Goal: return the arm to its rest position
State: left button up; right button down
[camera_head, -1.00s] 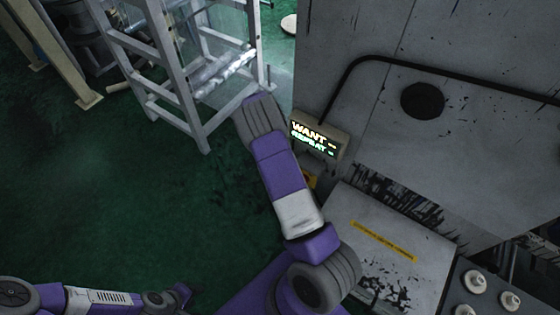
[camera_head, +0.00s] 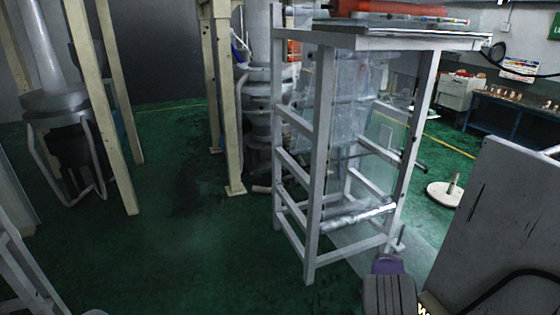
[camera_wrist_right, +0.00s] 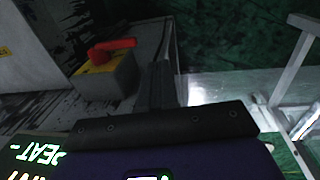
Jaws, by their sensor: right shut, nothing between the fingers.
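My right arm (camera_head: 388,285) shows only in part at the bottom edge of the head view, as a purple and dark grey link in front of the metal frame's foot. In the right wrist view my right gripper (camera_wrist_right: 158,78) is a pair of dark fingers held together, with nothing between them. A yellow box with a red rotary handle (camera_wrist_right: 112,48) is beside the fingers, to their left. The fingers look apart from it, but the gap is hard to judge. My left gripper is in neither view.
A grey metal frame (camera_head: 318,160) stands in the middle, and its leg shows in the wrist view (camera_wrist_right: 295,65). A grey machine panel (camera_head: 500,225) is at right. A lit sign (camera_wrist_right: 35,160) is close to the wrist.

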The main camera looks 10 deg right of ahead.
jog(key=s+a+f+n+y+b, duration=0.1)
jog(key=s+a+f+n+b, duration=0.1)
jog(key=s+a+f, duration=0.4)
jog(key=s+a+f+n+b, duration=0.1)
jog(key=a+f+n+b, duration=0.15)
jog(key=f, duration=0.45)
jog(key=s+a+f+n+y+b, duration=0.1)
jog(key=s+a+f+n+b, duration=0.1)
jog(key=s+a+f, duration=0.35)
jog(key=s+a+f+n+t+y+b, duration=0.1)
jog(key=s+a+f+n+b, duration=0.1)
jog(key=s+a, duration=0.3)
jog(key=s+a+f+n+t+y+b, duration=0.1)
jog(key=s+a+f+n+b, duration=0.1)
jog(key=a, duration=0.9)
jog(key=s+n+b, duration=0.1)
jog(key=s+n, duration=0.1)
jog(key=s, duration=0.1)
jog(key=shift+a+y, duration=0.3)
jog(key=shift+a, duration=0.1)
jog(key=shift+s, duration=0.1)
